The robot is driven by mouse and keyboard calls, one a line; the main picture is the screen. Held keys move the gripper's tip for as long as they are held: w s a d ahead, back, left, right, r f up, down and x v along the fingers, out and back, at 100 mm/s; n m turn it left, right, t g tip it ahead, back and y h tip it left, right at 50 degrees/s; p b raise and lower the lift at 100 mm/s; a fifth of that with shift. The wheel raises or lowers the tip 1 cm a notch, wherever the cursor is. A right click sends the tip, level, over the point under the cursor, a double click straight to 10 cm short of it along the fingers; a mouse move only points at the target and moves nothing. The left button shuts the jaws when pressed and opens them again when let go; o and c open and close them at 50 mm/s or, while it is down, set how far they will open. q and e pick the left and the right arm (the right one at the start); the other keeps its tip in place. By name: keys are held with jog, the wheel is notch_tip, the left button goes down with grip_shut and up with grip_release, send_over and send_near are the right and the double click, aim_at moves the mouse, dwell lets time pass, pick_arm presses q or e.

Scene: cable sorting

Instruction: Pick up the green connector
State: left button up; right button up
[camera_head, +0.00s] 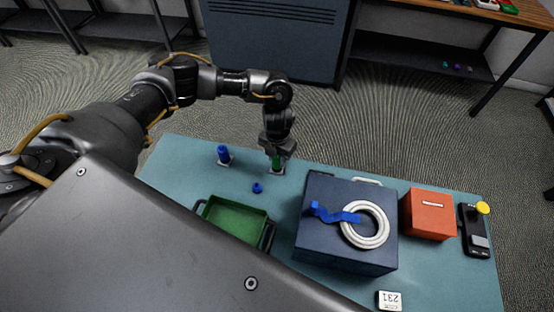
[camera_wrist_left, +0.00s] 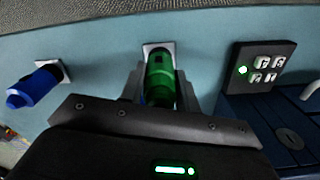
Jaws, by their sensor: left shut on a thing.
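The green connector (camera_head: 277,162) stands on a small white plate on the teal table, at the back middle in the head view. My left gripper (camera_head: 276,154) is above it, with its fingers around it. In the left wrist view the green connector (camera_wrist_left: 160,80) sits between the two fingers of my left gripper (camera_wrist_left: 159,92), which is shut on it. Its lower end is at the white plate (camera_wrist_left: 158,48); I cannot tell whether it is lifted off. My right gripper is not in view.
A blue connector (camera_head: 223,153) stands left of the green one, with a small blue piece (camera_head: 257,188) in front. A green tray (camera_head: 236,219), a dark blue box (camera_head: 313,241) with a white cable coil (camera_head: 383,225), and a red box (camera_head: 428,215) stand nearer and right.

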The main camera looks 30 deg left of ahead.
pick_arm(q)
jog(key=shift+w+r, duration=0.1)
jog(key=shift+r, duration=0.25)
notch_tip(320, 180, up, 2)
jog(key=shift+r, duration=0.15)
jog(key=s+r, duration=1)
jog(key=s, duration=0.4)
jog(key=shift+a, duration=0.35)
